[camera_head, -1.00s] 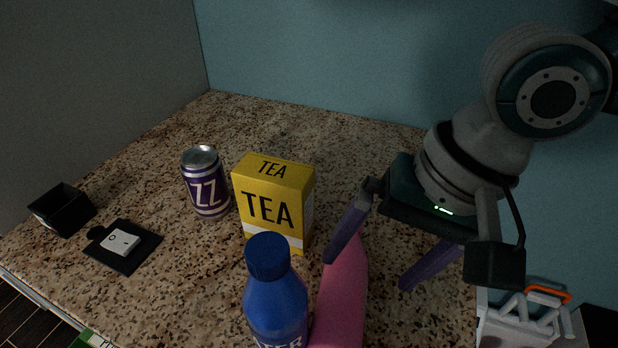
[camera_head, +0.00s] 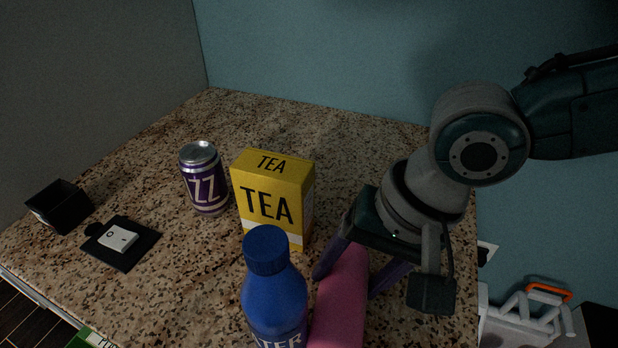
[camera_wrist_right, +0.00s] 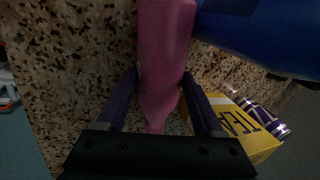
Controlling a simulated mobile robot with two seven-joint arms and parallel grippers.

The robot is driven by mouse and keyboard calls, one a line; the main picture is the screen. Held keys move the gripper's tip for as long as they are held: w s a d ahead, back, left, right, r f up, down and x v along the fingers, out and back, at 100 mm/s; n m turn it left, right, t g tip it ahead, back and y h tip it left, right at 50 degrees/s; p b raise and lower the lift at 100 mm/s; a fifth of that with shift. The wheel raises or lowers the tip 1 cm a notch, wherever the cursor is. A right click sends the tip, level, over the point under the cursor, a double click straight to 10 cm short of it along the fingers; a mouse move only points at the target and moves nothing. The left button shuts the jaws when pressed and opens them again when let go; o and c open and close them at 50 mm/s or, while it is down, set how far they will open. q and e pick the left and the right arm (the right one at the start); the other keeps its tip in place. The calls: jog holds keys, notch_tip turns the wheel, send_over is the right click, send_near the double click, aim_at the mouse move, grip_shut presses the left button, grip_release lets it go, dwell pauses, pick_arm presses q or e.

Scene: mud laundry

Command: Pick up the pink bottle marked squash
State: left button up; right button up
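The pink bottle (camera_head: 341,304) stands at the front of the granite counter, its lower part cut off by the head view's bottom edge. No marking on it is readable. My right gripper (camera_head: 346,286) is lowered over its top, with one purple finger on each side. In the right wrist view the pink bottle (camera_wrist_right: 163,55) lies between the fingers of my right gripper (camera_wrist_right: 159,75), its narrow end towards the palm. The fingers are apart. Whether the fingertips touch the bottle I cannot tell. My left gripper is not in view.
A blue water bottle (camera_head: 274,300) stands close on the left of the pink bottle. A yellow tea box (camera_head: 272,200) is behind, with a purple can (camera_head: 205,180) left of it. A black box (camera_head: 60,208) and a white switch (camera_head: 118,238) are far left. The back counter is clear.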

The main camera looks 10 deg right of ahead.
jog(key=c, duration=0.8)
jog(key=shift+o, duration=0.2)
